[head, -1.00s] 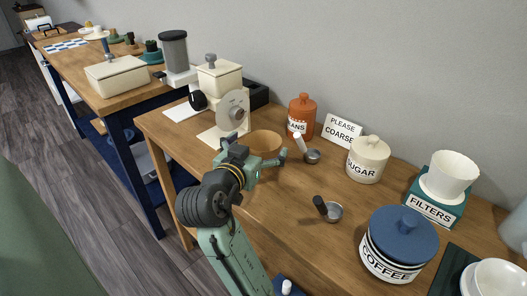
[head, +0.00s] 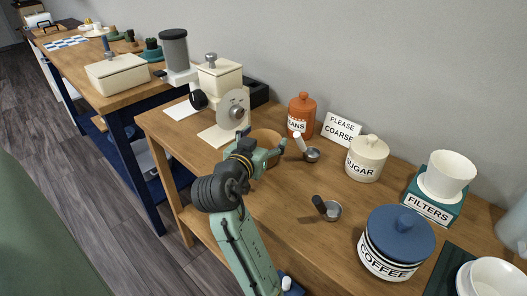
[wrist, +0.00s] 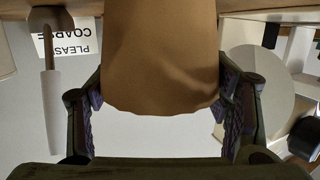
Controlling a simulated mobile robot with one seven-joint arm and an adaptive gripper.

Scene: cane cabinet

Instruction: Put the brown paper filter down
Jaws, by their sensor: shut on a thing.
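The brown paper filter (wrist: 160,60) fills the upper middle of the wrist view, between the two fingers. My gripper (wrist: 160,112) is shut on it. In the head view, my gripper (head: 263,142) is over the table's left part, in front of the grinder. A brown rounded shape (head: 268,136) shows between its fingers there, and I take it to be the filter. My gripper hides its lower part, so I cannot tell whether it touches the table.
The wooden table (head: 270,205) has bare room in front of my gripper. The cream grinder (head: 222,95) stands behind left. The orange beans jar (head: 301,115), a sign (head: 341,129), a scoop (head: 311,154), the sugar jar (head: 366,158), the filters holder (head: 433,205) and the coffee jar (head: 396,245) stand rightward.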

